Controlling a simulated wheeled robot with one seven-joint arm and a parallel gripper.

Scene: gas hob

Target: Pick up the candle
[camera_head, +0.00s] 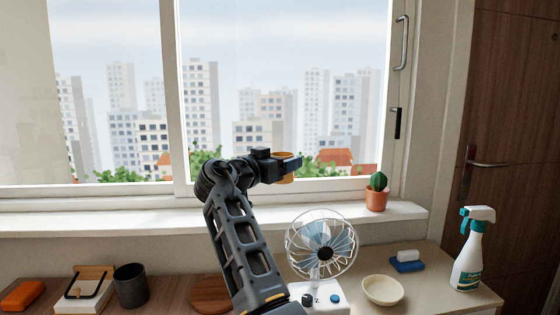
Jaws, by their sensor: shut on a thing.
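My arm reaches up in front of the window, and my gripper (291,163) is raised above the counter. It is shut on an amber-orange thing, which I take to be the candle (285,181). Parts of the candle show above and below the dark fingers. The fingers hide its middle, so I cannot see its full shape. The candle is held clear of the counter and the window sill.
A desk fan (321,245) stands right of my arm, with a cream bowl (382,291), a blue-and-white sponge (407,262) and a spray bottle (470,255) further right. A potted cactus (376,196) stands on the sill. A dark cup (131,285) stands left.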

